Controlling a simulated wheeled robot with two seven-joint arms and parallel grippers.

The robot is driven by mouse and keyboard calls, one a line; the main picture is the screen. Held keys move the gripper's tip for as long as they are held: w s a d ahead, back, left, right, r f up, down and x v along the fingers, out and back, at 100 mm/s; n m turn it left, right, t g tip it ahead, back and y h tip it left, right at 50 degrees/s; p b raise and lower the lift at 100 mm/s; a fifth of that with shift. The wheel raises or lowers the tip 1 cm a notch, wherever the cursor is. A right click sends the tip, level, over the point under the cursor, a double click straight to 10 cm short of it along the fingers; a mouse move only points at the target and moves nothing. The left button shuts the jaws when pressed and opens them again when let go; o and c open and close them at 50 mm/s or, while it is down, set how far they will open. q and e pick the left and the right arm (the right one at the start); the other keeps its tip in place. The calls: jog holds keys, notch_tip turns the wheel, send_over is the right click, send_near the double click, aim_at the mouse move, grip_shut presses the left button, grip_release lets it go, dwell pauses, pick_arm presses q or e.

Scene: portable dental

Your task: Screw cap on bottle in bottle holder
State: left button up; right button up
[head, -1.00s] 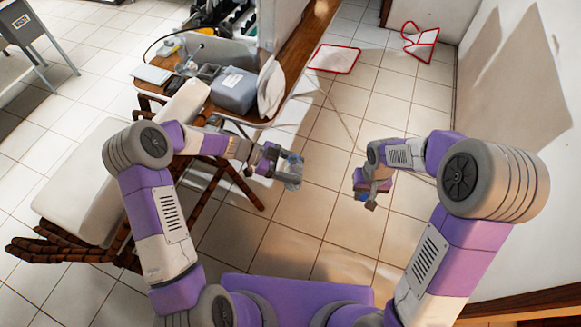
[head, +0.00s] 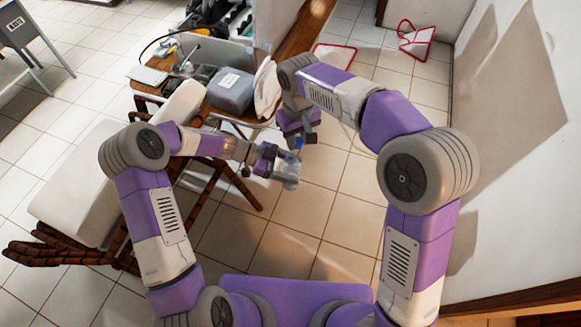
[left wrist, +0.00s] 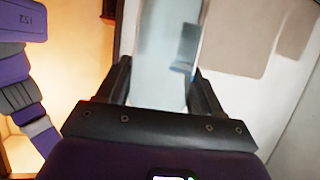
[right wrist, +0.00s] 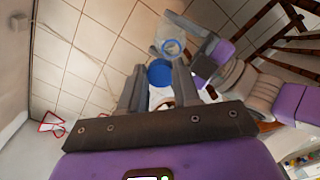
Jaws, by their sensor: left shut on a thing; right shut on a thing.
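My left gripper (head: 274,161) is shut on a clear, pale bottle (head: 289,174). The bottle fills the space between its fingers in the left wrist view (left wrist: 160,65). My right gripper (head: 299,137) is just above and beyond the left one, shut on a blue cap (right wrist: 159,73). The cap sits between its fingertips and also shows as a small blue spot in the head view (head: 298,143). In the right wrist view the bottle's round blue-tinted end (right wrist: 172,46) lies past the cap, apart from it in the picture. I cannot make out a bottle holder.
A white reclining chair (head: 75,180) is at the left. Red-edged items (head: 416,41) lie on the far tiled floor. Floor ahead of my base is clear.

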aim_at(291, 171)
jog(key=shift+s+a+r, duration=0.2)
jog(key=shift+a+r, duration=0.6)
jog(key=shift+a, duration=0.05)
jog(key=shift+f, duration=0.1)
jog(key=shift+f, duration=1.95)
jog(key=shift+s+d+r, duration=0.1)
jog(key=shift+s, duration=0.05)
jog(key=shift+f, duration=0.95)
jog(key=shift+f, duration=0.55)
